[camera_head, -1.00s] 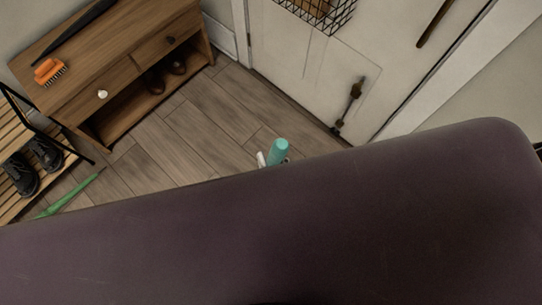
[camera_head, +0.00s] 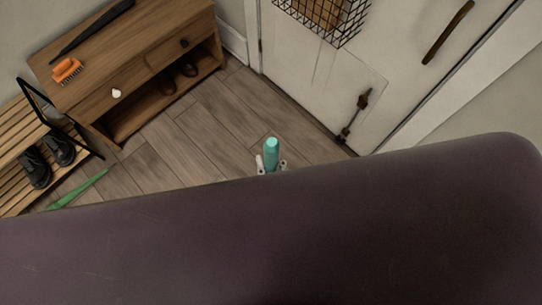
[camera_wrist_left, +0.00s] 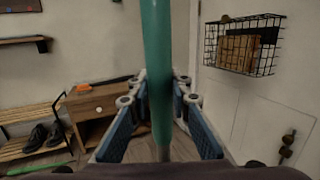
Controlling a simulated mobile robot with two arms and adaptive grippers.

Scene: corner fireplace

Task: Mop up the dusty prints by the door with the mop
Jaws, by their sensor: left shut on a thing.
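The mop's teal handle (camera_head: 271,148) stands up from my left gripper (camera_head: 271,166), which just shows above the large dark surface in the head view. In the left wrist view, the mop handle (camera_wrist_left: 158,60) runs upright between the two blue-padded fingers of my left gripper (camera_wrist_left: 161,92), which is shut on it. The handle turns grey lower down. The mop head is hidden. The white door (camera_head: 325,75) is at the upper right of the head view. I see no dusty prints on the visible floor. My right gripper is not in view.
A large dark purple padded surface (camera_head: 300,230) fills the lower head view and hides the floor behind it. A wooden cabinet (camera_head: 135,65) with an orange brush (camera_head: 66,70) and a slatted shoe bench (camera_head: 15,150) stand left. Grey plank floor (camera_head: 205,125) is clear before the door.

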